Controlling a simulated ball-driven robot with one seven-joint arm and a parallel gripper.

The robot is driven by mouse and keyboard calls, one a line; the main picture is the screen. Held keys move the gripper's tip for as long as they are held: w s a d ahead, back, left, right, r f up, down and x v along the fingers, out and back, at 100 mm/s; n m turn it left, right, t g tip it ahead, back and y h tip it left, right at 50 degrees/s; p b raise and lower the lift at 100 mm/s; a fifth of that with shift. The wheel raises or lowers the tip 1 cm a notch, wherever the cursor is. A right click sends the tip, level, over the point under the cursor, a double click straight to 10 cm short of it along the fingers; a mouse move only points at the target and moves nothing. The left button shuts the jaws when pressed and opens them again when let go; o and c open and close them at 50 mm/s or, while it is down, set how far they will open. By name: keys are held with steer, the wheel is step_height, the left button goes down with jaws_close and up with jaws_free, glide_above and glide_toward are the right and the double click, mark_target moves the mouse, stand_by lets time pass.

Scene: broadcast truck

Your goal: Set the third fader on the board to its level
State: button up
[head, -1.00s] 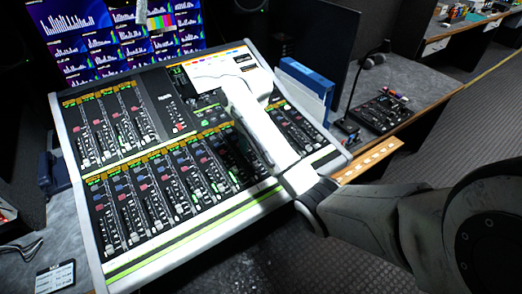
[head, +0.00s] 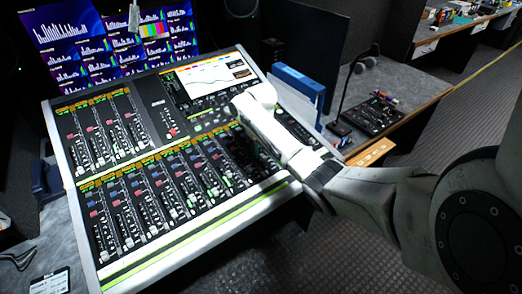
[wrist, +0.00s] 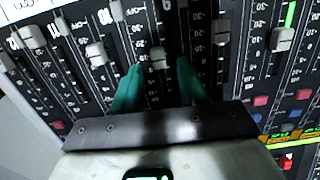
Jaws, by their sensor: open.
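The mixing board (head: 85,222) fills the middle of the head view, tilted, with an upper-left bank and a lower bank of faders. In the wrist view, my gripper (wrist: 159,68) has two teal fingers standing apart over the board. Other caps stand left (wrist: 96,53) and right (wrist: 221,37) of the fingers. I cannot tell which of these is the third fader. In the head view my forearm hides the gripper and the faders beneath it.
The board's screen (head: 210,80) is at its upper right. Monitors (head: 110,40) stand behind it. A blue binder (head: 298,85) and a small console with a microphone (head: 378,118) are to the right. A dark card (head: 50,283) lies at lower left.

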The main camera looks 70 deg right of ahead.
steer(key=shift+f, duration=0.6)
jaws_close()
stand_by(0.3)
